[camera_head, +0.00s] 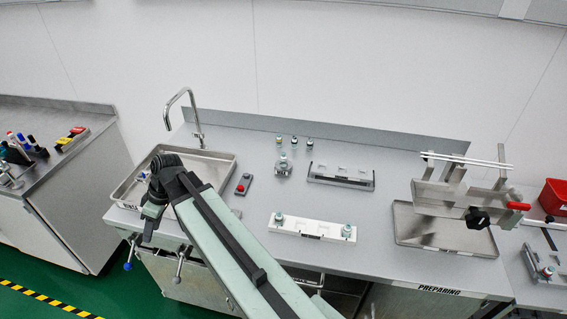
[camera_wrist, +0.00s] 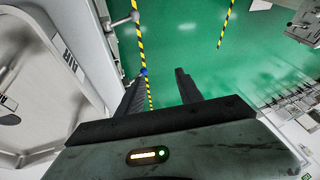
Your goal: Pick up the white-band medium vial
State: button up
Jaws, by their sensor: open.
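Three small vials stand in a row near the back of the steel bench in the head view: a left one (camera_head: 279,140), a middle one (camera_head: 294,141) and a right one (camera_head: 310,143). They are too small for me to tell which has a white band. No vial shows in the wrist view.
A sink (camera_head: 222,160) with a tall faucet (camera_head: 187,95) is at left. A red-button box (camera_head: 243,184), a round fixture (camera_head: 283,168), a grey rack (camera_head: 341,180) and a white rack (camera_head: 312,229) stand mid-bench. A metal stand (camera_head: 440,190) over a tray (camera_head: 410,228) is at right.

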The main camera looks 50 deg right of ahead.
jog(key=w+d+r+t+y+b, duration=0.1)
jog(key=w+d+t+b, duration=0.25)
jog(key=d, duration=1.15)
jog(key=w+d+t+y+b, duration=0.2)
jog(key=w+d+t+b, duration=0.15)
jog(key=d, duration=1.05)
jog(key=m+t+h+b, duration=0.4)
jog(key=m+t+b, duration=0.1)
send_near(286, 157)
jog(key=w+a, duration=0.2)
jog(key=w, duration=0.2)
jog(key=shift+g+h, duration=0.3)
jog(key=b+x, duration=0.2)
jog(key=x, duration=0.3)
jog(key=shift+w+d+r+b, duration=0.1)
jog(key=shift+d+r+b, duration=0.1)
jog(key=shift+b, duration=0.1)
jog(key=shift+w, duration=0.15)
jog(key=shift+r, duration=0.1)
grip_shut()
